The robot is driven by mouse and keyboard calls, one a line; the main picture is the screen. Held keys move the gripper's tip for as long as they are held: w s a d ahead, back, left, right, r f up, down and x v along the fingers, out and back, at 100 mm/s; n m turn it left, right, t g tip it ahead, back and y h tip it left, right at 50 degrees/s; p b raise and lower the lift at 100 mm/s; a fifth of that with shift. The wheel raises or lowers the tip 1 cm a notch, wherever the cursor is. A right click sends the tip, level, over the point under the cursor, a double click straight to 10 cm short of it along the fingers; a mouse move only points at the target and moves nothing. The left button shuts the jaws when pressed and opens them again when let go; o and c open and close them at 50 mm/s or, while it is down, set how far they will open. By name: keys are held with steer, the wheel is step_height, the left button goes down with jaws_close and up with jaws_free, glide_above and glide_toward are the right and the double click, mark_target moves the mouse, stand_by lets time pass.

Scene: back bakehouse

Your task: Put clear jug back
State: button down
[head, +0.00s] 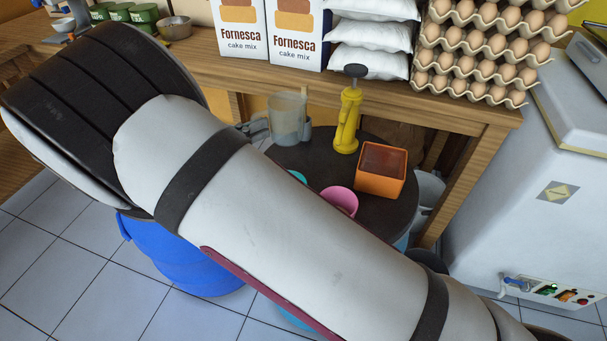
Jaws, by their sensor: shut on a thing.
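The clear jug (287,118) is a see-through grey vessel near the middle of the head view, at the back left edge of a round dark tabletop (290,157). My gripper (262,127) is at the jug's left side, shut on it, and only partly shows past my arm. The jug looks upright. I cannot tell whether its base touches the tabletop. My arm crosses the view and hides the left and front of the tabletop.
A yellow dispenser (348,120), an orange box (381,170) and a pink cup (340,200) stand on the round top. A teal thing is partly hidden. Behind, a wooden bench (455,110) holds cake mix boxes (239,35), white sacks (370,37) and egg trays (480,50). A blue barrel (190,262) stands below.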

steer(key=d, duration=0.1)
steer(key=w+d, duration=0.1)
steer(key=shift+w+d+r+t, duration=0.1)
steer(key=shift+d+r+t, duration=0.2)
steer(key=shift+r, duration=0.1)
steer(key=shift+w+d+f+n+b, duration=0.1)
steer(key=shift+d+f+n+b, duration=0.1)
steer(key=shift+n+b, duration=0.1)
step_height(320, 180, down, 9)
steer(key=b, duration=0.2)
steer(key=shift+f+b, duration=0.2)
steer(key=shift+b, duration=0.2)
steer(key=shift+f, duration=0.15)
steer(key=c, duration=1.7)
jaws_free()
steer(key=shift+r, duration=0.2)
steer(key=p+v, duration=0.1)
steer(key=v, duration=1.1)
steer(key=shift+r+p, duration=0.1)
steer(key=shift+p, duration=0.25)
